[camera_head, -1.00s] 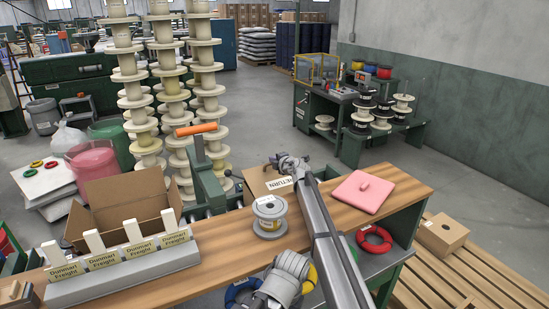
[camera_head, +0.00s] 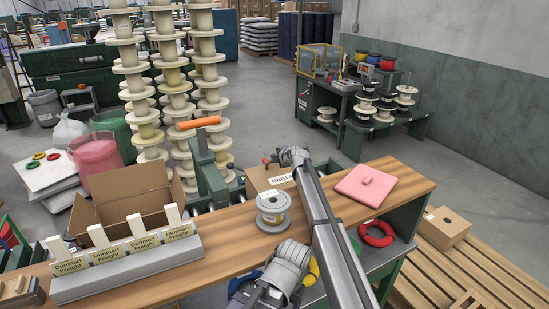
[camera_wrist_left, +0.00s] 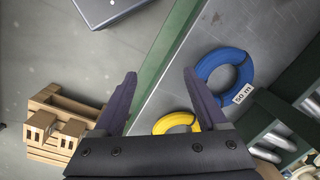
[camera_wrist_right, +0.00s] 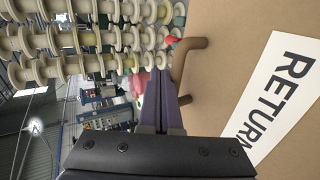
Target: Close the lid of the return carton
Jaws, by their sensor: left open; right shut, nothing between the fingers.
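The brown return carton (camera_head: 256,180) stands at the back edge of the wooden bench, with a white RETURN label (camera_head: 281,180). My right arm partly hides it, and I cannot tell its lid angle from the head view. In the right wrist view, a brown cardboard panel (camera_wrist_right: 222,85) with the label fills the right side, and a brown handle (camera_wrist_right: 187,62) sits at its left edge. My right gripper (camera_wrist_right: 160,74) is shut and empty, close beside the handle; contact is unclear. My left gripper (camera_wrist_left: 160,80) is open and empty, low at the bench front, above coils.
A wire spool (camera_head: 273,222) and a pink pad (camera_head: 365,186) lie on the bench (camera_head: 225,225). An open carton (camera_head: 107,193) stands left, behind a grey card rack (camera_head: 125,270). Blue (camera_wrist_left: 225,62) and yellow (camera_wrist_left: 176,122) coils lie below my left gripper. Tall spool stacks (camera_head: 170,80) stand behind.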

